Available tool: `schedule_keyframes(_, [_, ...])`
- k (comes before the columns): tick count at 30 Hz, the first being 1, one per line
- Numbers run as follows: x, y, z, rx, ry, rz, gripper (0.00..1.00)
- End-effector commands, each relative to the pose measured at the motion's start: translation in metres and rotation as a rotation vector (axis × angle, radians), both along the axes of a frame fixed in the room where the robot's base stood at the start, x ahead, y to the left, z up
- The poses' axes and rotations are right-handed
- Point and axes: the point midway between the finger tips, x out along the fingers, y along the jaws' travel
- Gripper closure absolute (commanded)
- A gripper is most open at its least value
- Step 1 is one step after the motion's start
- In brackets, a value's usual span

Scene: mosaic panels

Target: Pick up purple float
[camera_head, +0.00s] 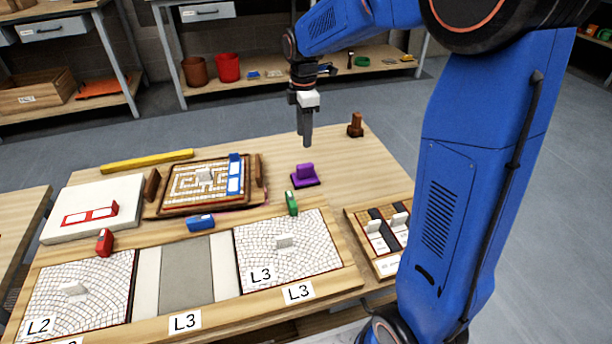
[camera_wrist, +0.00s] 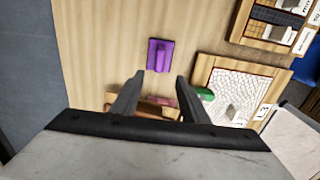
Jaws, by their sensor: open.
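The purple float (camera_head: 305,177) is a flat plate with an upright handle, lying on the wooden table toward its far side. It also shows in the wrist view (camera_wrist: 159,55), lying just past the fingertips and roughly centred between them. My gripper (camera_head: 307,143) hangs above the table, over and slightly behind the float in the head view, apart from it. In the wrist view my gripper (camera_wrist: 158,80) has its two fingers spread with nothing held between them.
A green tool (camera_head: 292,203) and a blue tool (camera_head: 200,223) lie near the float. A maze-patterned panel (camera_head: 172,205) lies to the left. A brown stamp-like object (camera_head: 355,126) stands at the far edge. The mosaic panel (camera_head: 325,262) lies nearer. Bare wood surrounds the float's right side.

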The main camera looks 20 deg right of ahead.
Motion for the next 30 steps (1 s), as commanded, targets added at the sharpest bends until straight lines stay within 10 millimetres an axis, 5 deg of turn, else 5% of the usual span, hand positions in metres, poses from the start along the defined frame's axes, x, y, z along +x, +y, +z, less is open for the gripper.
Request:
schedule_keyframes(12, [-0.001,0.0,-0.07,0.0,0.002,-0.001,0.59])
schedule_keyframes(30, [0.0,-0.003,-0.127,0.0,0.002,-0.001,0.59])
